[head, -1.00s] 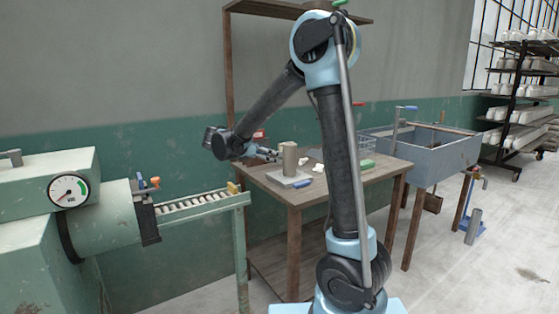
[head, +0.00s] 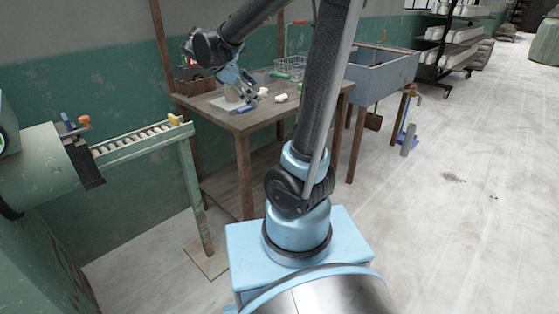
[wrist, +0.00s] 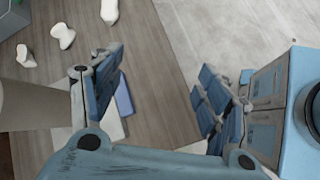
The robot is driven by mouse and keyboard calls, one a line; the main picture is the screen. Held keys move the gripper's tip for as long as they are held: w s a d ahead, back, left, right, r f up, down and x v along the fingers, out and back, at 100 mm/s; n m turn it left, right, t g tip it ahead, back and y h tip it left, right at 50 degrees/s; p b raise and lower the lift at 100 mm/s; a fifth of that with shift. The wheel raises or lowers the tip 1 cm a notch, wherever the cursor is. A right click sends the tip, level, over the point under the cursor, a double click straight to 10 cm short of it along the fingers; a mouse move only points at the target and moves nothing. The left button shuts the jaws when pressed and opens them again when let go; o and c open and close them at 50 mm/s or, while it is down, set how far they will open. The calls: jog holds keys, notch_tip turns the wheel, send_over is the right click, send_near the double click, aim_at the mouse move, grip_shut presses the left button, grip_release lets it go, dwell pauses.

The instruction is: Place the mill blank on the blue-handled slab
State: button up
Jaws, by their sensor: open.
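The mill blank, a beige-grey cylinder, stands upright on the table (head: 205,101), apparently on the pale slab (head: 224,105). The slab's blue handle (head: 245,109) lies along its near right side. In the wrist view the blank (wrist: 28,105) is at the left edge, outside the fingers, with part of the slab (wrist: 112,130) and the blue handle (wrist: 123,97) beside the left finger.
White bone-shaped pieces (wrist: 63,36) lie on the table beyond the blank. A green item (head: 280,75) and a wire basket (head: 290,66) are farther back. A roller conveyor (head: 140,138) stands left and a blue-grey sink (head: 385,75) right. The floor at right is open.

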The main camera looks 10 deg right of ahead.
jog(key=s+d+f+m+g+y, duration=0.1)
jog(key=s+d+f+m, duration=0.1)
jog(key=s+m, duration=0.15)
jog(key=s+d+f+m+y, duration=0.2)
jog(key=s+d, duration=0.1)
jog(key=s, duration=0.2)
jog(key=s+d+f+m+g+y, duration=0.1)
jog(key=s+d+f+m, duration=0.15)
jog(key=s, duration=0.25)
jog(key=s+a+f+m+y, duration=0.2)
jog(key=s+f+m+y, duration=0.2)
jog(key=s+f+m, duration=0.4)
jog(key=shift+s+a+f+m+t, duration=0.2)
jog(key=shift+s+f+m+t, duration=0.25)
jog(key=shift+s, duration=0.85)
